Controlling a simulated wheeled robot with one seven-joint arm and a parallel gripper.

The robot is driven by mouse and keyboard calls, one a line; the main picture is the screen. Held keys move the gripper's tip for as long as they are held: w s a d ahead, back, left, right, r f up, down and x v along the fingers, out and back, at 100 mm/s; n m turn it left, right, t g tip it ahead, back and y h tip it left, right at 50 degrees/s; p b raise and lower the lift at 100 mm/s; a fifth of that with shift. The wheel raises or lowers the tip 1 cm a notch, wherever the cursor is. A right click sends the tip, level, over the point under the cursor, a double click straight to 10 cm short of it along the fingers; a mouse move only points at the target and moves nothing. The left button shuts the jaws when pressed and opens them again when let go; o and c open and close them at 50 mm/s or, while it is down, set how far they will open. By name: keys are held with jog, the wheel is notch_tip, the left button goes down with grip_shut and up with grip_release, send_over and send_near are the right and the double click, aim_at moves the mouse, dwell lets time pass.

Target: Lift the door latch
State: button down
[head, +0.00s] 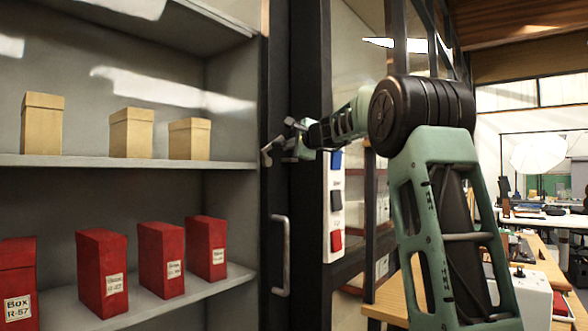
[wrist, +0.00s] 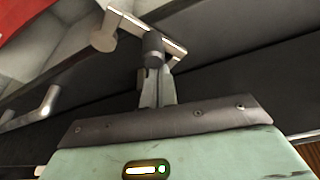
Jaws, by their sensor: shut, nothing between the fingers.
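The door latch (head: 268,151) is a small metal lever on the dark door frame, left of my gripper. In the wrist view the latch (wrist: 143,29) is a pale bar with a rounded end at the upper left. My gripper (head: 292,141) is shut and empty, right beside the latch. In the wrist view its closed fingers (wrist: 156,75) point at the bar, with a dark cylindrical piece between them and the bar. I cannot tell whether the fingers touch the latch. The dark door frame (head: 305,200) stands upright behind the gripper.
A vertical pull handle (head: 285,255) is below the latch. A switch panel (head: 336,200) with blue, dark and red buttons is to the right. Shelves at left hold tan boxes (head: 131,133) and red boxes (head: 102,272). A wooden table (head: 390,300) is at lower right.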

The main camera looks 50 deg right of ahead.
jog(key=a+n+b, duration=0.1)
jog(key=n+b, duration=0.1)
jog(key=b, duration=0.2)
jog(key=a+n+t+b, duration=0.1)
jog(key=n+b, duration=0.1)
jog(key=b, duration=0.2)
jog(key=shift+a+t+b, duration=0.25)
jog(key=shift+t+b, duration=0.05)
jog(key=shift+b, duration=0.05)
jog(key=shift+s+a+r+n+t+y+b, duration=0.15)
jog(key=shift+a+n+t+b, duration=0.3)
jog(key=shift+n+b, duration=0.9)
jog(key=shift+a+r+n+t+y+b, duration=0.15)
jog(key=shift+a+n+b, duration=0.7)
jog(key=shift+b, duration=0.95)
jog(key=shift+s+a+r+n+t+b, duration=0.1)
jog(key=shift+a+n+t+b, duration=0.3)
jog(key=shift+n+b, duration=1.05)
jog(key=shift+a+r, duration=0.1)
